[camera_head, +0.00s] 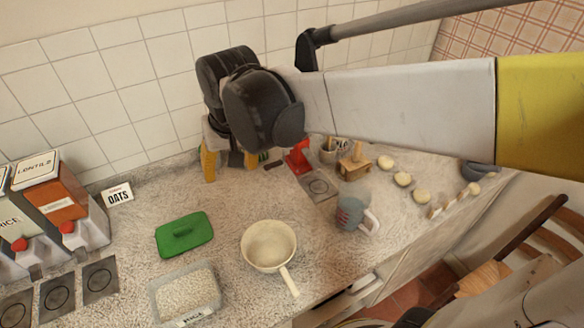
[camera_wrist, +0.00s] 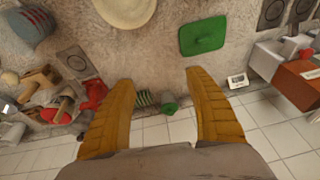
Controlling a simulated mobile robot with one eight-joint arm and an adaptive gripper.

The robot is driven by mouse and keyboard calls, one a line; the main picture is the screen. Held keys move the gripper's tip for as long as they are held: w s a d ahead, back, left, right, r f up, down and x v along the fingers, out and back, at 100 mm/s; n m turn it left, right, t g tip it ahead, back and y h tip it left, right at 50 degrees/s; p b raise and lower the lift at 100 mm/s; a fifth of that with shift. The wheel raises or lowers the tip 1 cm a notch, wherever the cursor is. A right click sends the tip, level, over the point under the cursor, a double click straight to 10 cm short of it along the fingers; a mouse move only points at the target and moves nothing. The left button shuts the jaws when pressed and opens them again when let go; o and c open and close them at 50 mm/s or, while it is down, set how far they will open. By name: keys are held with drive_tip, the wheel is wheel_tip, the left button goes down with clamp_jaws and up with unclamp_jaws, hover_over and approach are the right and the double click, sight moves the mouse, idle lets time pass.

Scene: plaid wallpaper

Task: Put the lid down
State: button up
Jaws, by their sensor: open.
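The green lid (camera_head: 184,235) lies flat on the speckled counter, handle side up, left of a pan. It also shows at the upper right of the wrist view (camera_wrist: 202,36), ahead of the fingers and apart from them. My gripper (camera_head: 230,166) is over the back of the counter near the tiled wall, with its yellow fingers spread and nothing between them. Its open fingers also show in the wrist view (camera_wrist: 160,82). A clear, open-topped container of rice (camera_head: 186,294) stands in front of the lid.
A cream pan (camera_head: 268,246) stands right of the lid, with a grey mug (camera_head: 354,213) beyond it. A red object (camera_head: 298,158) is near my gripper. Bare counter lies between lid and wall.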

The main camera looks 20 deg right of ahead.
drive_tip(key=s+d+t, duration=0.4)
drive_tip(key=s+d, duration=0.8)
drive_tip(key=shift+d+m+h, duration=0.15)
drive_tip(key=shift+m+h, duration=0.15)
drive_tip(key=shift+h, duration=0.1)
drive_tip(key=shift+s, duration=0.1)
